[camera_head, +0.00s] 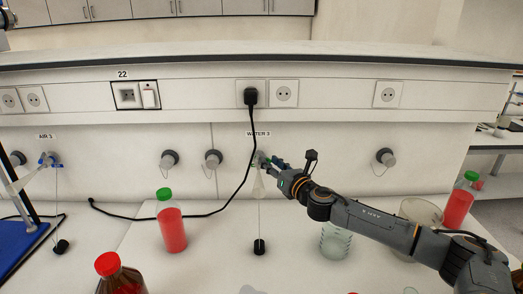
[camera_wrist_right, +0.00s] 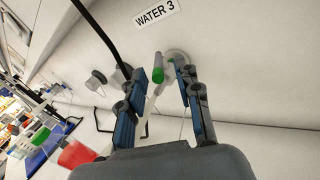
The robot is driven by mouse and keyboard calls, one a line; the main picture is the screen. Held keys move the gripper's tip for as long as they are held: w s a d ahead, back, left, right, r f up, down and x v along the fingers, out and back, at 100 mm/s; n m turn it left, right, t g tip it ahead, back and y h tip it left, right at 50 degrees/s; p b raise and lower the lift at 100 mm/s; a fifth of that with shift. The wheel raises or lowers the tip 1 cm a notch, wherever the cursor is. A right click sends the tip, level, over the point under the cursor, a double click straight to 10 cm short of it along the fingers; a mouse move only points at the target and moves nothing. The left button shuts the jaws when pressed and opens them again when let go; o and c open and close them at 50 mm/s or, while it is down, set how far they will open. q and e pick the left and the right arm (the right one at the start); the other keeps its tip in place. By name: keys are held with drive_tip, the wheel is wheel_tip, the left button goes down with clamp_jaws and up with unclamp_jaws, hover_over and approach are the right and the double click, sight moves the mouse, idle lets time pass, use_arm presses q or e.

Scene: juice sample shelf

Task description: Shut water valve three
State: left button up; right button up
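The label WATER 3 (camera_head: 258,133) is on the white wall panel, and it also shows in the right wrist view (camera_wrist_right: 157,13). The water valve below it has a green handle (camera_wrist_right: 158,68) and a pale round wall mount (camera_wrist_right: 178,56). My right gripper (camera_head: 270,161) is at this valve and partly hides it in the head view. In the right wrist view my right gripper (camera_wrist_right: 168,76) is open, its blue-padded fingers apart with the green handle between or just beyond the tips. Contact cannot be told. My left gripper is not clearly in view.
A black plug (camera_head: 250,96) has a cable hanging past the valve. A red bottle with a green cap (camera_head: 171,226) stands left on the bench. A glass beaker (camera_head: 335,241) stands below my right arm. The AIR label (camera_head: 45,136) marks a blue-handled valve.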

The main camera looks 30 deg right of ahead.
sight(257, 152)
drive_tip(key=w+p, duration=0.1)
drive_tip(key=w, duration=0.4)
drive_tip(key=shift+w, duration=0.4)
clamp_jaws()
